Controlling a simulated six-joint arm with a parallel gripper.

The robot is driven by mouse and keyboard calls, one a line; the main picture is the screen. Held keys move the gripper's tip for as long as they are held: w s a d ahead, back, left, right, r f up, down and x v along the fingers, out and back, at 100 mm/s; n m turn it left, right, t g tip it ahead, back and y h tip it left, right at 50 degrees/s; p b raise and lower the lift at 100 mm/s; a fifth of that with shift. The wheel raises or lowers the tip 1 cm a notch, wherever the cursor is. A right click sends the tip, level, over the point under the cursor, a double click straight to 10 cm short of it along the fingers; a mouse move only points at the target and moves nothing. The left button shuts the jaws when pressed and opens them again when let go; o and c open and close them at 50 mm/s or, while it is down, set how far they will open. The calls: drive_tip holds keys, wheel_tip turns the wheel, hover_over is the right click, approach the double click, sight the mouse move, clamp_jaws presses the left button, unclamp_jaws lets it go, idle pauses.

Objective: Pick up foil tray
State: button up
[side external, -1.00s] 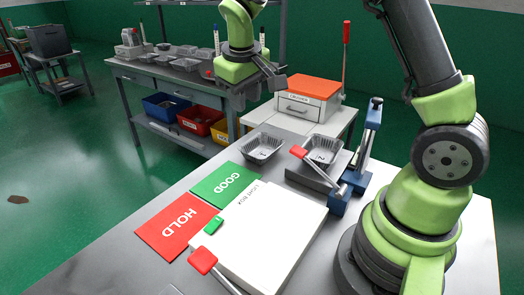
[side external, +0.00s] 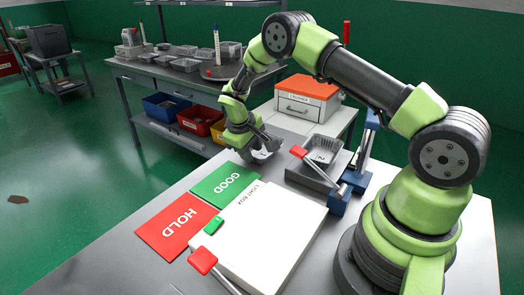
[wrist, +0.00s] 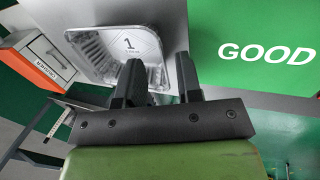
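The foil tray (wrist: 92,42), a shallow silver tray marked 1, lies upright on the grey bench in the wrist view. In the side view it is mostly hidden by my gripper (side external: 266,147), with a little of its foil (side external: 262,156) showing. In the wrist view my gripper (wrist: 160,72) has its two dark fingers apart. One finger overlaps the tray's near right corner and the other is outside its right side, with the tray's edge between them. I cannot tell whether either finger touches the foil.
The green GOOD mat (side external: 226,186), red HOLD mat (side external: 178,227) and white light box (side external: 268,235) lie nearer. A white drawer unit with an orange top (side external: 308,88) stands behind.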

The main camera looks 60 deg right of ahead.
drive_tip(key=x, duration=0.2)
drive_tip(key=shift+f, duration=0.25)
clamp_jaws()
